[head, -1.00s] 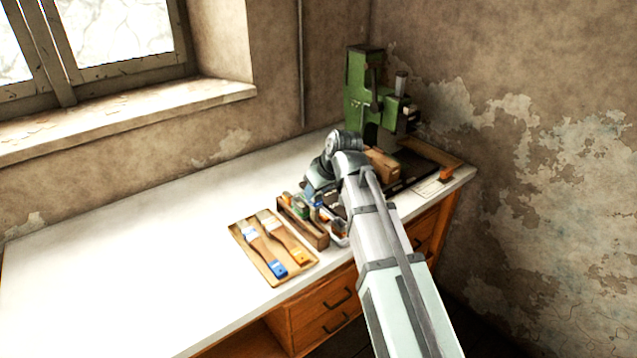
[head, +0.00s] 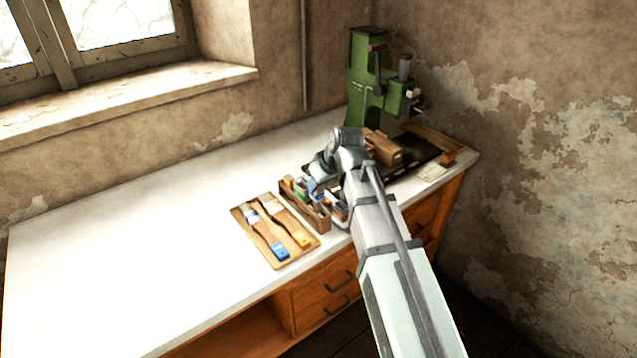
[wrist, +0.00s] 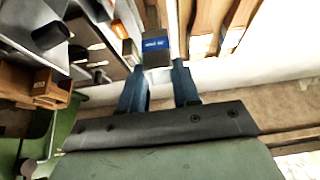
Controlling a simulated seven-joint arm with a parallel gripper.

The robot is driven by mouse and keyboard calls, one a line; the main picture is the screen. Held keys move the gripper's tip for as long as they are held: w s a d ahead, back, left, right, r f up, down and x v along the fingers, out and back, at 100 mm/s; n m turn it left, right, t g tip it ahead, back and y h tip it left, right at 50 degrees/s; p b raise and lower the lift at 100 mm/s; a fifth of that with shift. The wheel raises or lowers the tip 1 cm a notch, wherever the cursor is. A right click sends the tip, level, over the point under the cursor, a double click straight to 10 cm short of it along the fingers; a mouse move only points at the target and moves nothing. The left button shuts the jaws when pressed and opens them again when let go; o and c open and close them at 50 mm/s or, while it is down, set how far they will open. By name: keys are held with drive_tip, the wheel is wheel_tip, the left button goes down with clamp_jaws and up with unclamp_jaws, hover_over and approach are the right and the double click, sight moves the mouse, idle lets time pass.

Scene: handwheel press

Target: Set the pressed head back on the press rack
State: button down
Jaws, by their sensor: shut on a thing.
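In the wrist view, my gripper (wrist: 160,72) is shut on a small grey piece with a blue label, which I take to be the pressed head (wrist: 155,44). The head sits between the two dark blue fingers, above the bench things. In the head view, my wrist and forearm hide most of the gripper and the head. A narrow wooden rack (head: 314,216) with several small coloured pieces stands just left of my wrist. I cannot tell whether the held head touches it. The green press (head: 362,85) stands at the back right.
A tray (head: 246,238) with two brushes lies left of the rack. A brown wooden block (head: 385,148) is near the press, on a dark base (head: 420,163). A pale card (head: 432,173) lies near the right edge. The left bench top (head: 120,255) is clear.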

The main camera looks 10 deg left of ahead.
sight(321, 191)
drive_tip(key=shift+f, duration=0.45)
drive_tip(key=shift+f, duration=0.35)
drive_tip(key=shift+f, duration=0.35)
drive_tip(key=shift+f, duration=0.7)
drive_tip(key=shift+f, duration=0.35)
drive_tip(key=c, duration=0.7)
unclamp_jaws()
drive_tip(key=shift+c, duration=0.2)
drive_tip(key=shift+r, duration=0.1)
